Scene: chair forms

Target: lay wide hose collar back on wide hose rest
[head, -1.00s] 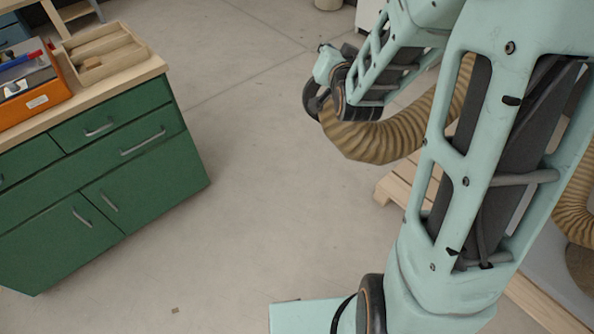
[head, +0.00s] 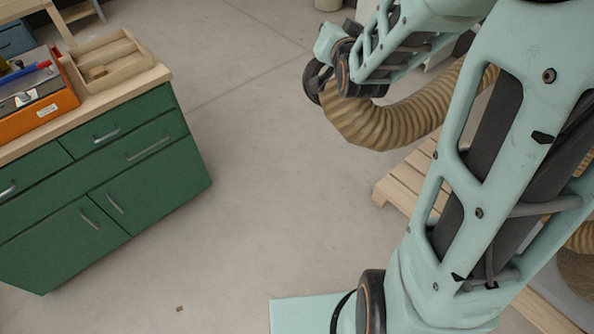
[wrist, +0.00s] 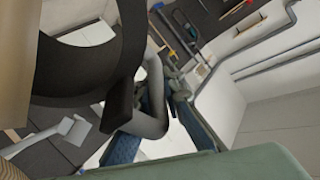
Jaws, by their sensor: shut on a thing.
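The wide hose collar, a dark ring (head: 313,82), is at the end of the ribbed tan hose (head: 385,125) in the head view. My gripper (head: 325,72) is shut on the collar and holds it above the open floor, with the hose curving away to the right behind my arm. In the wrist view the collar (wrist: 111,70) is a large dark ring at the left, with my gripper (wrist: 138,108) at its edge. A strip of tan hose (wrist: 14,70) shows at the far left. I cannot make out the wide hose rest in either view.
A green cabinet (head: 150,195) stands at the left, with an orange toolbox (head: 35,115) and a wooden tray (head: 115,65) on top. A wooden pallet (head: 395,190) lies right of the middle, partly behind my arm.

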